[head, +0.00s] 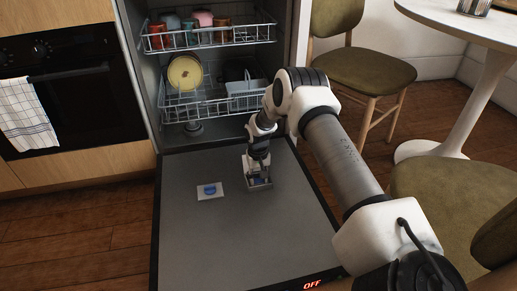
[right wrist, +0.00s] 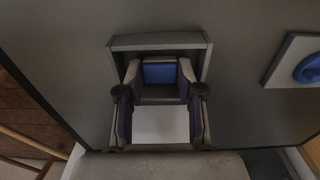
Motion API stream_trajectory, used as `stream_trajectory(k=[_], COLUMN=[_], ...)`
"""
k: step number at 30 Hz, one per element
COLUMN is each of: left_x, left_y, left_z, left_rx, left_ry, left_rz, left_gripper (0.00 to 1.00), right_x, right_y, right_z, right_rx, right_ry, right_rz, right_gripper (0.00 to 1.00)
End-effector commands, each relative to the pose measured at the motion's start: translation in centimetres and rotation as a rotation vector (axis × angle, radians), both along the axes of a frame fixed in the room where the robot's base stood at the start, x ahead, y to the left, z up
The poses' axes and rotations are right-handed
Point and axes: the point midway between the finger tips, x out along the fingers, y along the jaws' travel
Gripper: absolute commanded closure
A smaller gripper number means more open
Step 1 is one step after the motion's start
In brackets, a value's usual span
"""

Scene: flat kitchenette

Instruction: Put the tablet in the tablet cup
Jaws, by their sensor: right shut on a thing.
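My right gripper (head: 257,172) reaches down to the open dishwasher door and is shut on the tablet, at the tablet cup. In the right wrist view, the blue face of the tablet (right wrist: 158,73) shows between the two fingertips of the gripper (right wrist: 159,82). The tablet cup (head: 262,185) is a small grey frame on the door. In the right wrist view its grey rim (right wrist: 158,40) surrounds the fingertips on the top and sides. Whether the tablet touches the cup's floor cannot be told. My left gripper is not in view.
A white plate with a blue round cap (head: 210,191) is on the door left of the cup. The dishwasher door (head: 195,240) lies open and is otherwise bare. Behind it, the lower rack (head: 210,105) holds a yellow plate; the upper rack (head: 205,40) holds several cups. Chairs stand at right.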

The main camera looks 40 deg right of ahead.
Motion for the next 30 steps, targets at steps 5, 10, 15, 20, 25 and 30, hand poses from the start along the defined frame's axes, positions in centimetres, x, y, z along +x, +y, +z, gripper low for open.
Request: stream_trajectory(k=[5,10,15,20,25,30], left_x=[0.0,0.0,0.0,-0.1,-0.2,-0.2], left_y=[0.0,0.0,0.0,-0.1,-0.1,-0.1], left_z=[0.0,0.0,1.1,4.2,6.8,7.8], left_rx=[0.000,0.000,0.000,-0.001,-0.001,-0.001], left_ry=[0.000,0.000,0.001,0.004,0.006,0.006], left_rz=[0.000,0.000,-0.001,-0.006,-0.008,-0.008], left_gripper=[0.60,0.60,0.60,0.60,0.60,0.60], right_x=[0.0,0.0,0.1,0.1,0.1,0.1], right_y=[0.0,0.0,0.0,0.0,0.1,0.1], right_z=[0.1,0.1,2.2,6.7,11.1,13.2], right_rx=[0.000,0.000,0.000,0.000,0.000,0.000], right_ry=[0.000,0.000,-0.001,-0.002,-0.001,-0.001], right_rz=[0.000,0.000,0.000,0.000,0.001,0.000], right_gripper=[0.53,0.53,0.53,0.53,0.53,0.53])
